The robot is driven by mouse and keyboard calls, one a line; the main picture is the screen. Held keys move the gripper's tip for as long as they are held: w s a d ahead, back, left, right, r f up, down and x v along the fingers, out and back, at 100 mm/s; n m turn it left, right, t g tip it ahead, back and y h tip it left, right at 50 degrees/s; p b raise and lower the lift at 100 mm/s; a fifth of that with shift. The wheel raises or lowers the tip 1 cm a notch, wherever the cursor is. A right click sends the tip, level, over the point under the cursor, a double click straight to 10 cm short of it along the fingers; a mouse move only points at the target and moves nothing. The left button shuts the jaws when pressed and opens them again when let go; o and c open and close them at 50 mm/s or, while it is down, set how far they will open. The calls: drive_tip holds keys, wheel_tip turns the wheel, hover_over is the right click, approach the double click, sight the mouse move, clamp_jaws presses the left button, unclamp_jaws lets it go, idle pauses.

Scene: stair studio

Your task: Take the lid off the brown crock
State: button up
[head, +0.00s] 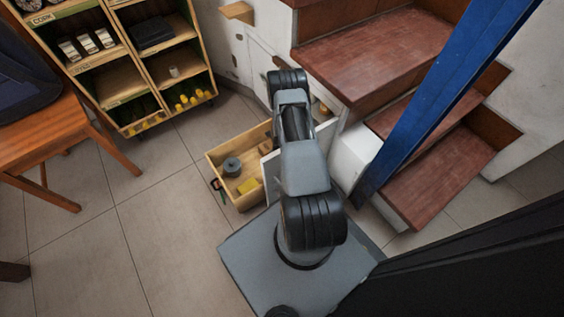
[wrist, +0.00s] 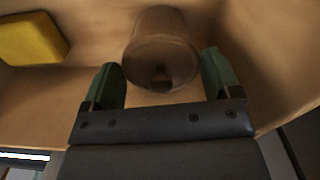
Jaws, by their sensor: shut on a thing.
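The brown crock (wrist: 160,22) shows in the wrist view at top centre, inside a pale wooden box or drawer. Its round brown lid (wrist: 160,58) faces the camera, with a small dark knob-like shape at its near side. My gripper (wrist: 162,82) has its green fingertips on either side of the lid, shut on it. I cannot tell whether the lid still touches the crock. In the head view my own arm hides the gripper and the crock.
A yellow block (wrist: 30,38) shows at the wrist view's left. Wooden stairs (head: 375,55) and a blue beam (head: 440,90) stand right.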

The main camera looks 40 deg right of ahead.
drive_tip(key=shift+r, duration=0.1)
drive_tip(key=shift+c, duration=0.3)
wheel_tip(320, 180, up, 8)
drive_tip(key=p, duration=0.3)
drive_tip(key=shift+w+a+r+p, duration=0.1)
drive_tip(key=shift+r+p, duration=0.1)
drive_tip(key=shift+p, duration=0.1)
drive_tip(key=n+b, duration=0.6)
drive_tip(key=n, duration=1.6)
hover_over(259, 170)
wheel_tip(259, 170, down, 6)
wheel_tip(259, 170, down, 9)
drive_tip(key=b, duration=0.4)
drive_tip(key=shift+f, duration=0.1)
